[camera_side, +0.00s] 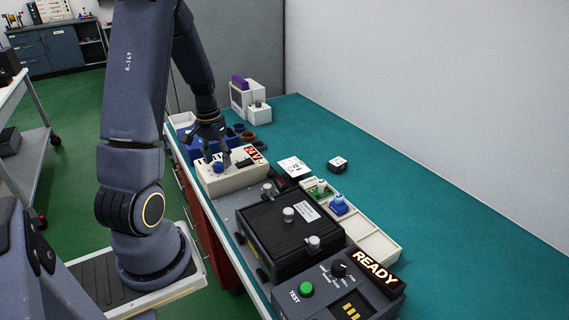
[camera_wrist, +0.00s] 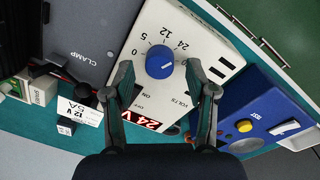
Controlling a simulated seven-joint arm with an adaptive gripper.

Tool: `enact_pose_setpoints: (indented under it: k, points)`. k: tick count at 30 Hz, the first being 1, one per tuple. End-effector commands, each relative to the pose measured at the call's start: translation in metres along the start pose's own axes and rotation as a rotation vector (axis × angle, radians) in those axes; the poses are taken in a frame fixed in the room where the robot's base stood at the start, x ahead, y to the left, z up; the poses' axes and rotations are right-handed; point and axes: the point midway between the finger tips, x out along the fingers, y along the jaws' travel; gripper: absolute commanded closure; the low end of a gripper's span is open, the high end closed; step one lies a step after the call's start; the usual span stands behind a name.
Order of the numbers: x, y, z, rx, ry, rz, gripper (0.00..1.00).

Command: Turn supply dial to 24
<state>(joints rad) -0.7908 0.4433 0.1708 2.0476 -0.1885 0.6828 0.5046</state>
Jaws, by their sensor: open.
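The supply is a cream box (camera_side: 235,179) on the bench, also in the wrist view (camera_wrist: 205,40). Its blue round dial (camera_wrist: 159,61) has a short pale mark, and the printed scale around it reads 0, 5, 12 and 24. I cannot tell surely which number the mark points to. A red sign on the box (camera_wrist: 139,119) reads 24 V. My gripper (camera_wrist: 160,70) is open, with one finger on each side of the dial. A gap shows on both sides. In the side view, the blue dial (camera_side: 218,168) is just below my gripper (camera_side: 216,157).
A blue box (camera_wrist: 254,112) with a yellow button stands close beside the supply. A black clamp fixture (camera_side: 290,228) and a panel with a lit READY sign (camera_side: 374,268) stand nearer the side camera. Small cards and a white tray (camera_side: 373,240) lie along the bench. The right bench side is clear.

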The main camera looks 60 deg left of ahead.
Motion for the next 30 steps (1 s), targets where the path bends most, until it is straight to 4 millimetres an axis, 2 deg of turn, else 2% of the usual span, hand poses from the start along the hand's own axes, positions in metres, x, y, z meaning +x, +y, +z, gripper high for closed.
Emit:
enact_pose_setpoints:
  k: [9, 15, 20, 30]
  points:
    - [-0.068, -0.001, -0.001, 0.000, 0.007, -0.003, 0.43]
    - [-0.101, 0.000, -0.001, 0.001, 0.003, -0.001, 0.43]
    - [-0.111, 0.000, 0.000, 0.001, 0.002, -0.002, 0.43]
    - [-0.112, 0.004, -0.001, 0.011, 0.002, -0.001, 0.43]
